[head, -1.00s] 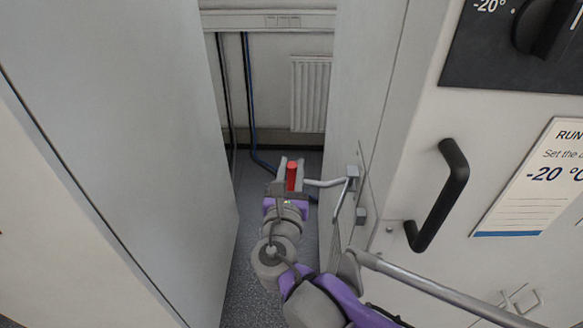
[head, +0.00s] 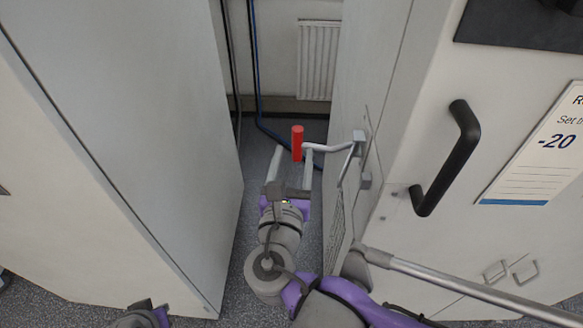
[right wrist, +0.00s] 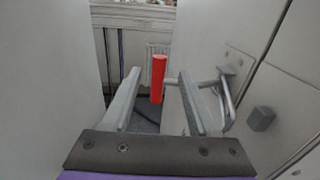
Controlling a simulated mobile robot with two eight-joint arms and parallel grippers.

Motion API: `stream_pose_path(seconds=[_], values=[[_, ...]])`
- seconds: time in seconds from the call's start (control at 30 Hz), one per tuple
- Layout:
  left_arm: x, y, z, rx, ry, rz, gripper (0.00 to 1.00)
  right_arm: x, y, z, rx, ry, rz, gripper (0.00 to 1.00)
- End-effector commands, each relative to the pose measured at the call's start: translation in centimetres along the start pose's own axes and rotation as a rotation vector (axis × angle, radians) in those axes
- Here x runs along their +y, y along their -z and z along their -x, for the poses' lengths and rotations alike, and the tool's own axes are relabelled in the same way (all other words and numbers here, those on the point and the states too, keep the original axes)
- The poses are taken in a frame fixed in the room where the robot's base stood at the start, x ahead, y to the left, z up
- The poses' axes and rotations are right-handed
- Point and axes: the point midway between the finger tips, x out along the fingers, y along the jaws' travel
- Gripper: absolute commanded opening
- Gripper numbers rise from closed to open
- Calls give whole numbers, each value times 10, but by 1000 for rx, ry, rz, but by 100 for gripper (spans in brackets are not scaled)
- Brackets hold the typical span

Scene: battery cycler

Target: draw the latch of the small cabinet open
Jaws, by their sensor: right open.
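The latch is a bent grey lever with an upright red grip (head: 297,143). It stands out from the side face of the small cabinet (head: 368,80) on the right. My right gripper (head: 291,152) is open at the red grip, with one grey finger on each side. In the right wrist view the red grip (right wrist: 158,80) stands between the fingertips (right wrist: 160,76), with gaps visible on both sides. The lever (right wrist: 208,84) runs right from behind the right finger to its mount. My left gripper does not show clearly in the head view.
A large pale panel (head: 130,130) stands close on the left, leaving a narrow gap with grey floor. A black handle (head: 446,160) sticks out from the cabinet front. Blue and dark cables (head: 258,80) hang behind, near a radiator (head: 318,60).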

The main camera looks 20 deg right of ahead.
Motion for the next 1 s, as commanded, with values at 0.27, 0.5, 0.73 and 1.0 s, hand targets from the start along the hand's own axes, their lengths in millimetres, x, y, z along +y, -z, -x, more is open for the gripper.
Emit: stream_pose_path(seconds=[0.27,0.5,0.73,1.0], values=[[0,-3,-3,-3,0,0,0,0,0,26,1,-2,0,59],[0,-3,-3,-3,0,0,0,0,0,29,0,2,0,59],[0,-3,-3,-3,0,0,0,0,0,29,0,1,0,59],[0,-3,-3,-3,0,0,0,-15,22,22,86,44,-115,59]])
